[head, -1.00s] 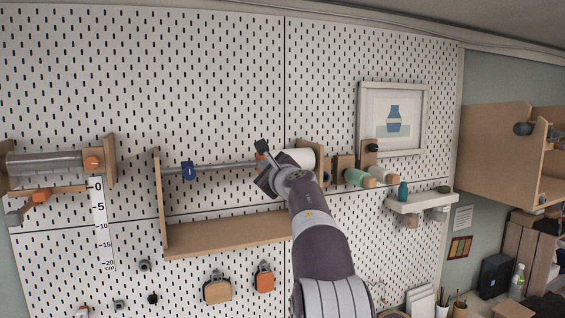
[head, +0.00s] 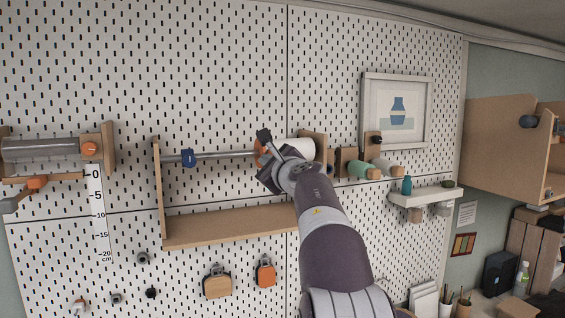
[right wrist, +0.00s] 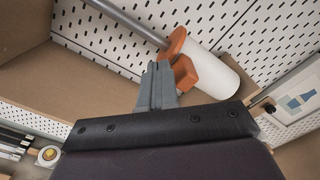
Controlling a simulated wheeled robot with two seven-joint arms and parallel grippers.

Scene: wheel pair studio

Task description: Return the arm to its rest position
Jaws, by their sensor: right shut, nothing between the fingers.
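My right gripper (head: 264,137) is in front of the pegboard in the head view, at the right end of the rod shelf. Its arm comes up from the lower middle. In the right wrist view its grey fingers (right wrist: 157,86) are together and hold nothing. The orange collar (right wrist: 184,58) and white roll (right wrist: 214,75) on the rod (right wrist: 128,20) show just beyond the fingertips; I cannot tell whether they touch. In the head view the hand partly hides the collar and the white roll (head: 302,148). My left gripper is not in view.
A framed picture (head: 397,110) and a small white shelf (head: 425,195) hang at right. Another bracket with a grey cylinder (head: 40,149) is at left. The upper pegboard is bare.

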